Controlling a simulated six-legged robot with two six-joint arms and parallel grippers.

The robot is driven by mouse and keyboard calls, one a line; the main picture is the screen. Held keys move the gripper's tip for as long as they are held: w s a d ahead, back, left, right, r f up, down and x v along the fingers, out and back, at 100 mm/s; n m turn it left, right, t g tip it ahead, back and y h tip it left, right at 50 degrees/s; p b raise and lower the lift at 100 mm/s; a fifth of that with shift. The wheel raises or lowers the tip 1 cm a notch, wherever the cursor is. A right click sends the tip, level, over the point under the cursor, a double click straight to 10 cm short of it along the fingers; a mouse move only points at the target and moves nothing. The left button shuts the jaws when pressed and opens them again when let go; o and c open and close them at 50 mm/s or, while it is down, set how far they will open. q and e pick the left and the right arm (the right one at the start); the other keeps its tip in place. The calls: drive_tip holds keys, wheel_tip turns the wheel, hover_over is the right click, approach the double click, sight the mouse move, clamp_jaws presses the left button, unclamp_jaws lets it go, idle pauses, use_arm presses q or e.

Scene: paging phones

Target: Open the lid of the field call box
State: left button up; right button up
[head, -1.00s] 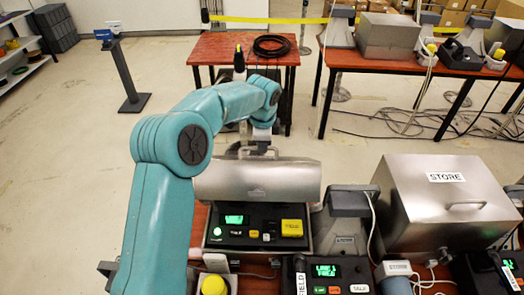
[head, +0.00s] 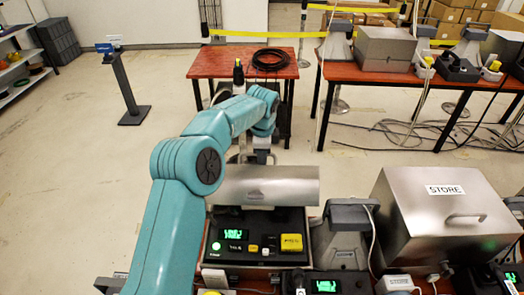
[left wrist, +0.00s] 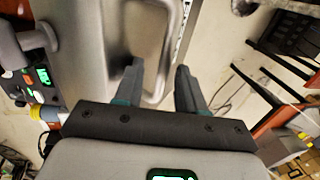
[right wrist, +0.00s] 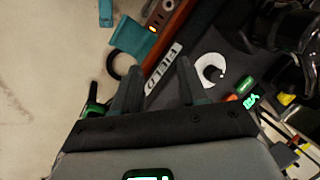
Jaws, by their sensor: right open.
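The field call box (head: 258,240) stands at the front middle of the head view. Its panel shows a green display and a yellow block. Its silver metal lid (head: 262,186) stands raised at the back edge of the panel, so the panel is uncovered. My left arm reaches over to the far side of the lid, and its fingers are hidden there. In the left wrist view my left gripper (left wrist: 158,68) has its fingers apart, with the metal loop handle (left wrist: 167,55) showing between them and no visible grip. My right gripper (right wrist: 158,82) is open and empty.
A closed metal box marked STORE (head: 425,215) stands right of the field box, with a grey stand (head: 345,237) between them. A red table (head: 215,62) with a black cable coil (head: 272,59) stands behind. A FIELD label (right wrist: 162,68) lies beyond my right fingers.

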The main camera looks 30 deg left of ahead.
use_arm(q)
drive_tip(key=shift+w, duration=0.1)
drive_tip(key=shift+s+r, duration=0.3)
drive_tip(key=shift+r, duration=0.3)
wheel_tip(320, 180, up, 15)
drive_tip(key=s+d, duration=0.1)
drive_tip(key=s, duration=0.1)
drive_tip(key=shift+s+d, duration=0.15)
drive_tip(key=shift+d, duration=0.15)
